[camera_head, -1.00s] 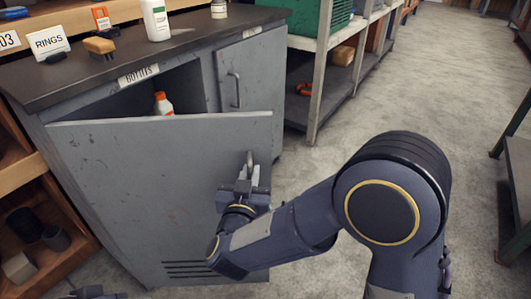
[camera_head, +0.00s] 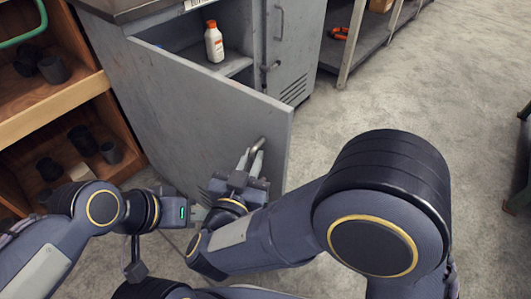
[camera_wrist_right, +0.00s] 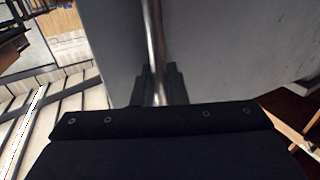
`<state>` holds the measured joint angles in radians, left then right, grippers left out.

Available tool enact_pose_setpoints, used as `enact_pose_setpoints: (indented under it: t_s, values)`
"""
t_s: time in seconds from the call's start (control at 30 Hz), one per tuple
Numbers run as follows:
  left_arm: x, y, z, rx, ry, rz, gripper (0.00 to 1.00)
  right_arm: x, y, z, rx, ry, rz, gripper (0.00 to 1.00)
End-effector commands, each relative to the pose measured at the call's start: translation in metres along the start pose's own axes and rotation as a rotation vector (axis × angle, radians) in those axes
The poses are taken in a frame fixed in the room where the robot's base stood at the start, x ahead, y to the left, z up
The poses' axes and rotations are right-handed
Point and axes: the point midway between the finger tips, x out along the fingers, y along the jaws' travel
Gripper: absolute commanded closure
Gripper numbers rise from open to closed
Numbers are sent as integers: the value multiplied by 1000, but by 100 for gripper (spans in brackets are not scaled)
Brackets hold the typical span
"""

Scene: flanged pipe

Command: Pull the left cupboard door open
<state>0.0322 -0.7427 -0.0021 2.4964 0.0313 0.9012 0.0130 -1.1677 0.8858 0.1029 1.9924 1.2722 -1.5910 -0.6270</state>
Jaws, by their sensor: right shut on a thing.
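The left cupboard door (camera_head: 195,110) is a grey metal panel standing wide open, swung out from the cupboard at its left edge. My right gripper (camera_head: 252,163) is shut on the door's bar handle (camera_head: 258,146) near its free edge. In the right wrist view the handle (camera_wrist_right: 153,45) runs down between the dark fingers (camera_wrist_right: 158,88) in front of the grey door (camera_wrist_right: 225,45). My left gripper (camera_head: 200,213) is low at the left, close beside the right gripper and wrist. Its fingers are too hidden to read. A white bottle with an orange cap (camera_head: 214,42) stands inside the cupboard.
The right cupboard door (camera_head: 290,45) is closed. A wooden shelf unit (camera_head: 60,110) with dark cups stands close on the left. A low metal shelf (camera_head: 350,60) with an orange item is beyond the cupboard.

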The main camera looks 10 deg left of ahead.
Motion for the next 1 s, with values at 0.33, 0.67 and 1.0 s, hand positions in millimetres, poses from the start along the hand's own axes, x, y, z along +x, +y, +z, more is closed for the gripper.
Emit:
enact_pose_setpoints:
  t_s: [0.33, 0.67, 1.0]
  values:
    - [0, 0, 0, 0, 0, 0, 64, -2, -1, 0, -1, 0, -1, 100]
    - [0, 0, 0, 0, 0, 0, 64, -2, -2, 0, -1, 0, -2, 70]
    - [-1, 0, 0, 0, 0, 0, 64, 3, -1, 0, 0, 0, -3, 70]
